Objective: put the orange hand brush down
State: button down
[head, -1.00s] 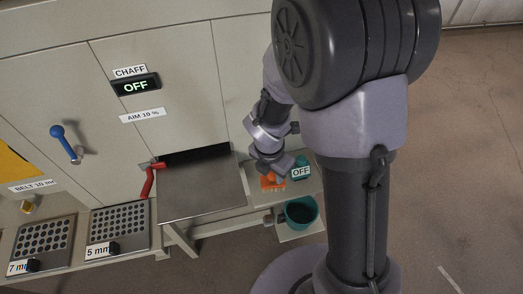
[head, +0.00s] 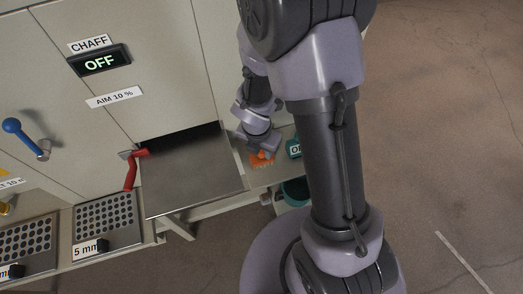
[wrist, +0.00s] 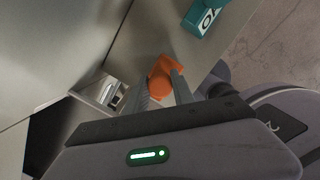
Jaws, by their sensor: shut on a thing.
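The orange hand brush (head: 262,160) is at the small side shelf (head: 268,178), right of the metal tray. My gripper (head: 262,150) is over it and shut on it. In the wrist view the orange brush (wrist: 163,80) sits between the two grey fingers of my gripper (wrist: 163,88). Its lower part is hidden there by the gripper body. I cannot tell whether the bristles touch the shelf.
A teal bucket (head: 296,190) is below, partly hidden by my arm. The metal tray (head: 190,180), a red handle (head: 132,170) and perforated sieves (head: 105,222) lie to the left.

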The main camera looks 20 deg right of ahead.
jog(key=shift+f, duration=0.2)
jog(key=c, duration=1.1)
grip_release()
jog(key=shift+r, duration=0.15)
